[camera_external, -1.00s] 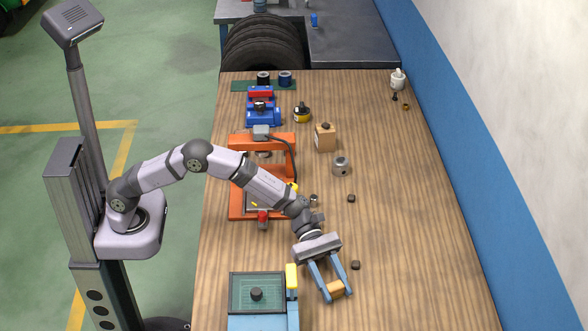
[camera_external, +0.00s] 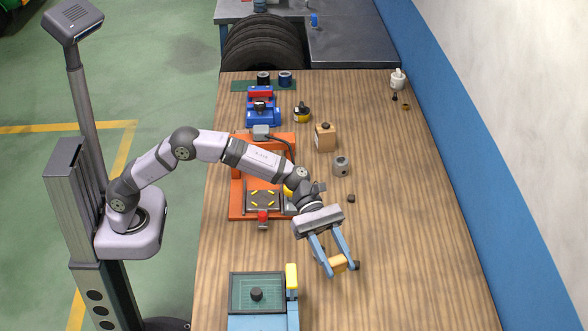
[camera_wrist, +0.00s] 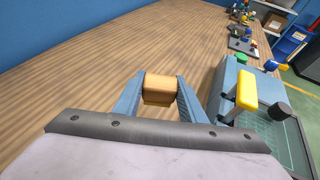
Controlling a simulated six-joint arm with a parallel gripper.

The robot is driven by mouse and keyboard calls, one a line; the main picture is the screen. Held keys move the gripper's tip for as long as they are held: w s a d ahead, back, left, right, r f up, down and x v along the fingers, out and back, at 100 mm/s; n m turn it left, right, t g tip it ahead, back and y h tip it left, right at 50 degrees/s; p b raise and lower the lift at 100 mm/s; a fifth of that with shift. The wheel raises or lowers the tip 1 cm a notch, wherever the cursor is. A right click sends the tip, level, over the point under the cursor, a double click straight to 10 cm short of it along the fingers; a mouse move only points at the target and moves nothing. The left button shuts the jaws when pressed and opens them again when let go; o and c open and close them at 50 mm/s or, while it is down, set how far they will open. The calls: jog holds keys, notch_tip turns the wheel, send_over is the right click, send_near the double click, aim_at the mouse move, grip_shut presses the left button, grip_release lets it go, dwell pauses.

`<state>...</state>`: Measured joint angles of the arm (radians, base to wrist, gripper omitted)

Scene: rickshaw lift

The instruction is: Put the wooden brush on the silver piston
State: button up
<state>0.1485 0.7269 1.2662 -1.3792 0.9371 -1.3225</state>
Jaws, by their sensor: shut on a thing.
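The wooden brush (camera_external: 338,263) is a small light-brown block between the two blue fingers of my gripper (camera_external: 341,268). In the wrist view, the brush (camera_wrist: 160,88) sits between the fingertips, with a darker lower part. My gripper is shut on it and appears to hold it above the table. The silver piston (camera_external: 341,166) is a short grey cylinder standing on the table, farther up the external view than my gripper and apart from it. I cannot make out the piston in the wrist view.
An orange press (camera_external: 237,205) stands left of the piston, partly behind my arm. A wooden box (camera_external: 325,138) stands just beyond the piston. A small dark nut (camera_external: 351,198) lies between piston and gripper. A blue machine (camera_external: 264,322) stands lower left.

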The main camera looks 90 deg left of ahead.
jog(key=w+a+n+t+y+p, duration=0.1)
jog(key=w+a+n+t+y, duration=0.35)
jog(key=w+a, duration=0.4)
notch_tip(320, 180, up, 5)
jog(key=n+y+p, duration=0.4)
jog(key=n+y, duration=1.4)
send_over(341, 160)
jog(key=shift+f+b, duration=0.35)
jog(key=shift+f, duration=4.5)
jog(key=shift+f, duration=0.15)
jog(key=o, duration=1.2)
jog(key=shift+c, duration=0.2)
